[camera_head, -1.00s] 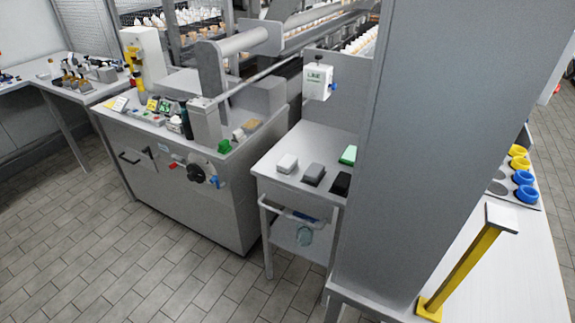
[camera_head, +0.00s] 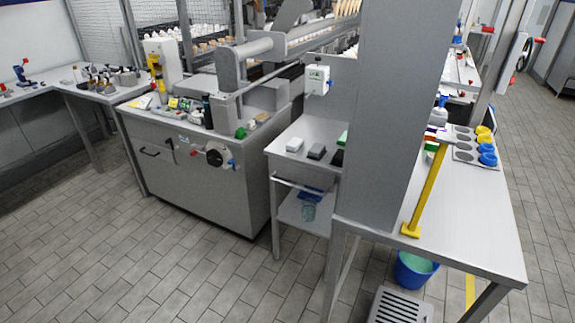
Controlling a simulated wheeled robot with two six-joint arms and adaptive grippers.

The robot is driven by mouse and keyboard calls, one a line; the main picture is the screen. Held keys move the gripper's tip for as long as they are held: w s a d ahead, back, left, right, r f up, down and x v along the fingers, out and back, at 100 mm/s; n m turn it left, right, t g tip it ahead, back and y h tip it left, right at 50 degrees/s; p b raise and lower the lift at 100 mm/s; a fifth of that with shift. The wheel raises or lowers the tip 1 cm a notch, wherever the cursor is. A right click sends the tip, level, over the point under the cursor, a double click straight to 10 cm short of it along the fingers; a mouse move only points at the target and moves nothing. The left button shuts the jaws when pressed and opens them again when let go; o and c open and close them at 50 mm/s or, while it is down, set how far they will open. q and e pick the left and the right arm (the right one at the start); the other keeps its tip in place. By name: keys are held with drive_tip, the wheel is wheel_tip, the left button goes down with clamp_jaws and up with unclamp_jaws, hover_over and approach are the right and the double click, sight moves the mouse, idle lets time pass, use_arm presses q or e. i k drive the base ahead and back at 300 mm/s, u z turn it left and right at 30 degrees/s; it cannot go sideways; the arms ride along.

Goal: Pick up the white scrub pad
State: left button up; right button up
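The white scrub pad (camera_head: 295,145) lies on the small grey side table (camera_head: 289,166), near its left side. A dark grey pad (camera_head: 316,152) lies just right of it. A black pad (camera_head: 337,158) and a green pad (camera_head: 342,138) lie further right, both partly cut off by a tall grey column. Neither of my grippers shows in the head view, and nothing touches the white pad.
A grey machine cabinet (camera_head: 190,175) with a knob stands left of the side table. The tall column (camera_head: 375,120) and a long table (camera_head: 470,215) with a yellow post (camera_head: 425,195) stand right. A blue bucket (camera_head: 413,270) sits below.

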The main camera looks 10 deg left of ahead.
sight(295, 145)
drive_tip(key=z, duration=0.75)
drive_tip(key=k, duration=0.15)
drive_tip(key=u, duration=2.2)
drive_tip(key=i, duration=0.8)
drive_tip(key=u, duration=0.5)
drive_tip(key=i, duration=1.1)
drive_tip(key=z, duration=0.95)
drive_tip(key=i, duration=0.8)
drive_tip(key=z, duration=0.85)
